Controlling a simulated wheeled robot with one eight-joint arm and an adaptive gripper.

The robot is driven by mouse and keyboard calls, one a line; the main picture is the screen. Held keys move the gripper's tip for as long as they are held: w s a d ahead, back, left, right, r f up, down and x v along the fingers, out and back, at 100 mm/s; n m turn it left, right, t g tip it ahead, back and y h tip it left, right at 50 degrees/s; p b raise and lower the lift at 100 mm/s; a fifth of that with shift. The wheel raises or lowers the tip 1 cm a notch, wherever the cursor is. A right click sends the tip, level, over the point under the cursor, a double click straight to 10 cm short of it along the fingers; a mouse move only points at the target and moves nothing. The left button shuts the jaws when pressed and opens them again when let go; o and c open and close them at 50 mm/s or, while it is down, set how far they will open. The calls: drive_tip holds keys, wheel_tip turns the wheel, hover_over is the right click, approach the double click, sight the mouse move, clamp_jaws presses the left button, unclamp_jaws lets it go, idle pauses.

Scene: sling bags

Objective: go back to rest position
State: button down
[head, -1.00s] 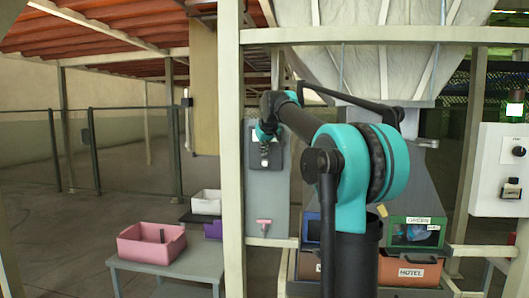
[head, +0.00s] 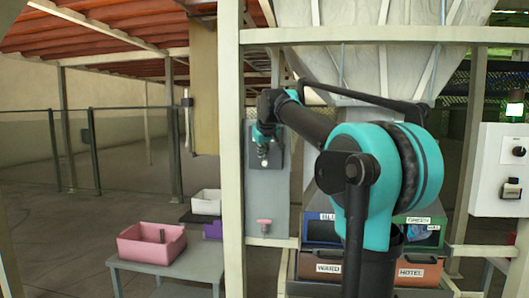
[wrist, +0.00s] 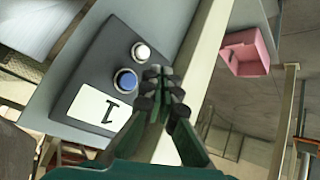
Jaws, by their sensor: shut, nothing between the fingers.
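My gripper (wrist: 160,77) shows in the wrist view with its dark fingertips together and nothing between them. It is in front of a dark control box (wrist: 105,65) that carries a white button (wrist: 141,51), a blue button (wrist: 125,80) and a label marked 1. I cannot tell the exact gap between the fingertips and the box. In the head view my gripper (head: 262,152) is small, near the grey panel (head: 266,200) behind the upright post. My teal and black arm reaches across the middle of the head view and hides part of the bins behind it.
A pink bin (head: 151,243) sits on a grey table (head: 200,262) at the left. A white bin (head: 206,202) stands behind it. Labelled bins, including Ward (head: 318,266) and Hotel (head: 418,271), stand at the right. A pale post (head: 232,150) rises close by. Floor at the left is clear.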

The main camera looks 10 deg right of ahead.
drive_tip(key=shift+s, duration=0.1)
drive_tip(key=s+d+f+m+g, duration=0.1)
drive_tip(key=s+d+f, duration=0.1)
drive_tip(key=s+f, duration=0.85)
drive_tip(key=s+d+f+m+g, duration=0.15)
drive_tip(key=s+f, duration=0.35)
drive_tip(key=f, duration=1)
drive_tip(key=s+f+m+g, duration=0.1)
drive_tip(key=s+f+g, duration=0.1)
drive_tip(key=s+f, duration=1.9)
drive_tip(key=s, duration=0.3)
drive_tip(key=shift+d+f+g, duration=0.2)
drive_tip(key=shift+d+g, duration=0.15)
drive_tip(key=shift+d, duration=0.05)
drive_tip(key=w+a+r+n+t, duration=0.1)
drive_tip(key=w+r, duration=1.1)
drive_tip(key=r, duration=0.3)
drive_tip(key=w+a+r+n+t, duration=0.1)
drive_tip(key=w+a+r+t, duration=0.1)
drive_tip(key=w+r, duration=1)
drive_tip(key=w+a+r+n+t, duration=0.1)
drive_tip(key=w+a+r+t, duration=0.1)
drive_tip(key=w+r, duration=1)
wheel_tip(320, 180, up, 8)
drive_tip(key=shift+a+f+n, duration=0.1)
drive_tip(key=shift+a+n, duration=0.15)
drive_tip(key=shift+n, duration=0.1)
